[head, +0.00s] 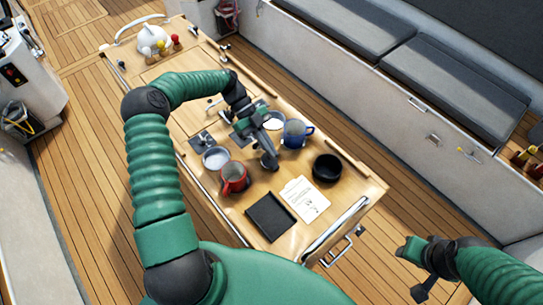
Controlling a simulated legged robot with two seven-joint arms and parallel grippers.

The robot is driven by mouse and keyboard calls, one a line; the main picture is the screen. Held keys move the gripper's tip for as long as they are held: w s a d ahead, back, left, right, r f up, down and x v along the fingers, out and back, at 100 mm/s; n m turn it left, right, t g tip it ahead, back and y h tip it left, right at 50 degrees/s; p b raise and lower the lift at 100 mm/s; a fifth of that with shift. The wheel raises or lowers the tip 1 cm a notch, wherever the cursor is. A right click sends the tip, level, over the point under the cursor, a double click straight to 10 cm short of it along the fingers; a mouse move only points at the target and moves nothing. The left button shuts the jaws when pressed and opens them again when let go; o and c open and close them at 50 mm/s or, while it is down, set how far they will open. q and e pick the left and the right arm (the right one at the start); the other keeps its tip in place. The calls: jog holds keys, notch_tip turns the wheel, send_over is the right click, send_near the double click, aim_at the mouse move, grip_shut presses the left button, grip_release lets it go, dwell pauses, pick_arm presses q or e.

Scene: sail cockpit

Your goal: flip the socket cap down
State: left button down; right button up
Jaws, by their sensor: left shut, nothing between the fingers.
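A small grey fitting (202,140) with a darker raised part sits on the wooden cockpit table (180,122), left of my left gripper. It may be the socket with its cap, but it is too small to tell how the cap stands. My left gripper (269,153) is shut and empty, pointing down over the middle of the table between the mugs. A small dark round piece (268,162) shows just under its fingertips; I cannot tell whether they touch. My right gripper (420,291) is low at the right, off the table; its fingers are unclear.
A black tray (270,217) and paper (304,199) lie nearer.

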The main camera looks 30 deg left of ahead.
pick_arm(q)
jog(key=shift+d+p, duration=0.1)
jog(key=shift+p, duration=0.4)
jog(key=shift+d+r, duration=0.1)
jog(key=shift+d, duration=0.05)
pick_arm(e)
jog(key=shift+d, duration=0.35)
pick_arm(q)
jog(key=shift+r, duration=0.15)
jog(key=shift+r+p, duration=0.3)
jog(key=shift+r, duration=0.1)
jog(key=shift+a+r, duration=0.15)
jog(key=shift+a, duration=0.1)
pick_arm(e)
jog(key=shift+a+r, duration=0.25)
jog(key=shift+r, duration=0.15)
pick_arm(q)
jog(key=shift+d, duration=0.1)
